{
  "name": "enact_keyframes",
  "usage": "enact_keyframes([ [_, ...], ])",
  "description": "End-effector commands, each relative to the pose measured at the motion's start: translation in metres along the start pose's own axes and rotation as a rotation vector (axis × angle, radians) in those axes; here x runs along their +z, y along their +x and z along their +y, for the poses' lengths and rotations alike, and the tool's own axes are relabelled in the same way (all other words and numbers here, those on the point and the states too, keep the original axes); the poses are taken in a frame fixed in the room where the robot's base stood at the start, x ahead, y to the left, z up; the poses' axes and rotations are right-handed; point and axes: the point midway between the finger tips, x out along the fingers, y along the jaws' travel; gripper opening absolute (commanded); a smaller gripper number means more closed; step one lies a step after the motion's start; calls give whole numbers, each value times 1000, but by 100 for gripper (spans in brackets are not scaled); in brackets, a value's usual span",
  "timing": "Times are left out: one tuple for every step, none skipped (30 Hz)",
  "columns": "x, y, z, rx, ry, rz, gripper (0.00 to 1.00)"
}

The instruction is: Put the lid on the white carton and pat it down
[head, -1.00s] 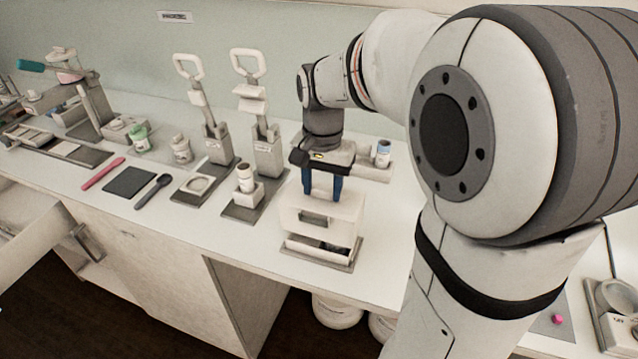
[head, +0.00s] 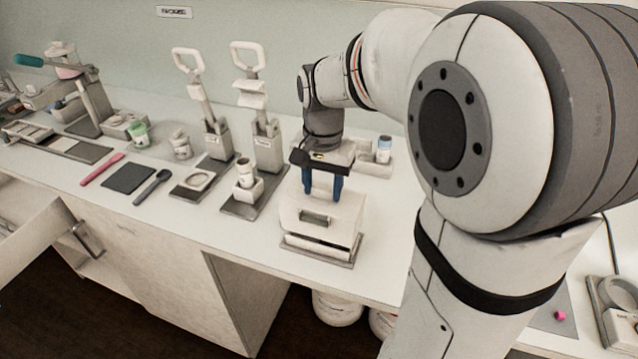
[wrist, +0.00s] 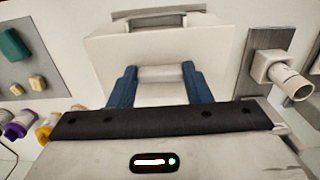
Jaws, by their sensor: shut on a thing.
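The white lid (head: 340,212) sits over the white carton (head: 318,248) in the middle of the counter. A thin dark gap shows between them along the front and right, so I cannot tell if the lid is fully seated. My gripper (head: 322,194) points down from above with its blue fingers at the lid's top. In the wrist view my gripper (wrist: 160,76) is shut on a pale bar, the lid's handle, on top of the lid (wrist: 150,47). The carton's inside is hidden by the lid.
Two upright presses with loop handles (head: 187,60) (head: 248,55) stand left of the carton; a small jar (head: 245,178) sits in the nearer one. The counter's front edge is close to the carton.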

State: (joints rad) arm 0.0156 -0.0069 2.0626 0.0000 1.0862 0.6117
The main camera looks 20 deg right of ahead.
Motion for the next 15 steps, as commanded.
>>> enact_keyframes([
  [0, 3, 0, 0, 0, 0, 11],
  [0, 4, 0, 0, 0, 0, 11],
  [0, 5, 0, 0, 0, 0, 11],
  [0, 6, 0, 0, 0, 0, 11],
  [0, 7, 0, 0, 0, 0, 11],
  [0, 8, 0, 0, 0, 0, 11],
  [0, 9, 0, 0, 0, 0, 11],
  [0, 10, 0, 0, 0, 0, 11],
  [0, 11, 0, 0, 0, 0, 11],
  [0, 12, 0, 0, 0, 0, 11],
  [0, 13, 0, 0, 1, 0, 11],
  [0, 14, 0, 0, 0, 0, 11],
  [0, 15, 0, 0, 1, 0, 11],
  [0, 16, 0, 0, 1, 0, 11],
  [0, 17, 0, 0, 1, 0, 11],
])
